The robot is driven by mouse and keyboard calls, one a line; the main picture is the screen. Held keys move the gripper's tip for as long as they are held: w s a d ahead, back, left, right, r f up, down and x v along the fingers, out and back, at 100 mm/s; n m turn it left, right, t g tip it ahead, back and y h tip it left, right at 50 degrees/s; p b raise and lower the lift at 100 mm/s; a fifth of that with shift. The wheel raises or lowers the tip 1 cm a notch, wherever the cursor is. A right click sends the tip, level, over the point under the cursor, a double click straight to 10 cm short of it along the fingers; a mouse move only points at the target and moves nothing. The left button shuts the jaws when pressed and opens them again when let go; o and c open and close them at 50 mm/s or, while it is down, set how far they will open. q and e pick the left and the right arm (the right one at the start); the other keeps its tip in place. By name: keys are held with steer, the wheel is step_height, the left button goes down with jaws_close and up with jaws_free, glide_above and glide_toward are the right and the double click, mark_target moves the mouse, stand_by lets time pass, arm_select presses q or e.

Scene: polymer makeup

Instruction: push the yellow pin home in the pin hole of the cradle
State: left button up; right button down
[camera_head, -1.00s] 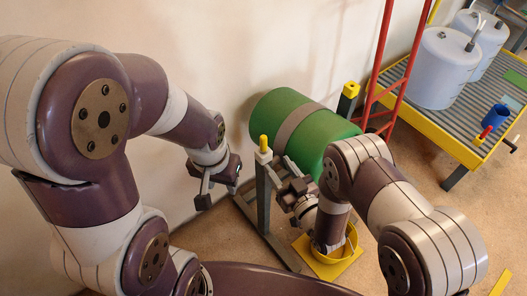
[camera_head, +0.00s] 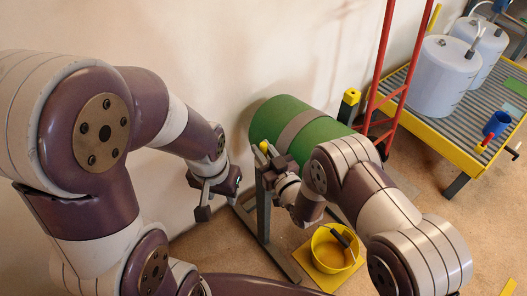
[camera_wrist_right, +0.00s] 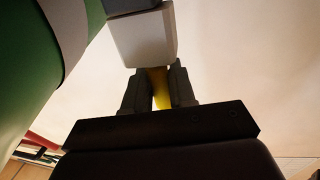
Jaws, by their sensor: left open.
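The yellow pin (camera_head: 263,147) shows at the top of the upright post of the cradle (camera_head: 264,208), by its pale block (camera_head: 261,157). In the right wrist view the pin (camera_wrist_right: 160,88) fills the gap between the two dark fingers, right beside the pale block (camera_wrist_right: 145,36). My right gripper (camera_wrist_right: 161,88) is shut on the pin; how deep the pin sits in its hole is hidden. In the head view my right gripper (camera_head: 268,163) is at the post top. My left gripper (camera_head: 204,200) is open and empty, left of the post.
A green drum (camera_head: 318,132) with a grey band lies behind the post. A yellow bowl (camera_head: 329,256) stands on the floor at the right. A red ladder-like frame (camera_head: 391,70) and a yellow-edged grated platform (camera_head: 443,147) with pale containers (camera_head: 440,75) stand further right.

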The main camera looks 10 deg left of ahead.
steer(key=shift+r, duration=0.1)
steer(key=shift+r, duration=0.35)
steer(key=r, duration=0.1)
steer(key=r+p, duration=0.1)
steer(key=r, duration=0.2)
steer(key=shift+w+d+p, duration=0.25)
steer(key=shift+d+p, duration=0.05)
steer(key=w+d+r+p, duration=0.1)
steer(key=w+d+r, duration=0.5)
steer(key=d, duration=0.3)
steer(key=shift+w, duration=0.2)
steer(key=shift+a, duration=0.1)
